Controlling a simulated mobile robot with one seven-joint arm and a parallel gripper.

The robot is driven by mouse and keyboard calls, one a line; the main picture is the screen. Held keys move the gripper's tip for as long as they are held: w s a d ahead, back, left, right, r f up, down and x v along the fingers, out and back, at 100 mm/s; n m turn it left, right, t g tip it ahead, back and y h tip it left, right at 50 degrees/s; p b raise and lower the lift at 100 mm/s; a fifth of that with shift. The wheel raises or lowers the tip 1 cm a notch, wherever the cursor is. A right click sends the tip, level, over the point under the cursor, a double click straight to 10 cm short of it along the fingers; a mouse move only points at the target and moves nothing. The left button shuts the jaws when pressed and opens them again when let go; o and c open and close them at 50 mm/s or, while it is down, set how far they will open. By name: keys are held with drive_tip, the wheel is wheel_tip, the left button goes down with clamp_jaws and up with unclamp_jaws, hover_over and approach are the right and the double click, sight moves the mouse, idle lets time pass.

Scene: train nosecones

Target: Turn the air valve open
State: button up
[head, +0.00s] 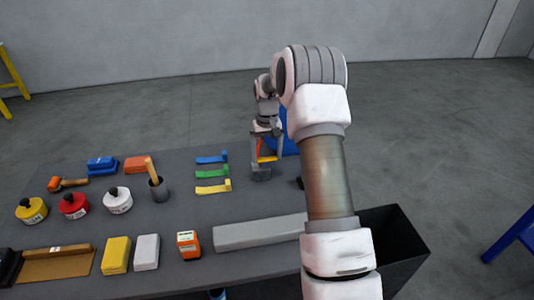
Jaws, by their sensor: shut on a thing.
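My gripper (267,151) points down over the far right part of the dark table, small and partly hidden by my own arm. Its fingers are shut around an orange and yellow piece (267,159), which looks like the handle of the air valve. A grey block (261,174) sits on the table just below the fingers and looks like the valve's body. The fingers hide much of the handle, so I cannot tell its exact angle.
Blue, green and yellow strips (213,173) lie left of the valve. A grey cup (158,190), several lidded pots (118,200) and a long grey bar (259,231) share the dark table (200,212). A black bin (398,232) stands at the right.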

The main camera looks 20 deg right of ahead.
sight(267, 158)
drive_tip(key=o, duration=1.1)
wheel_tip(267, 158, up, 18)
drive_tip(key=shift+f, duration=0.2)
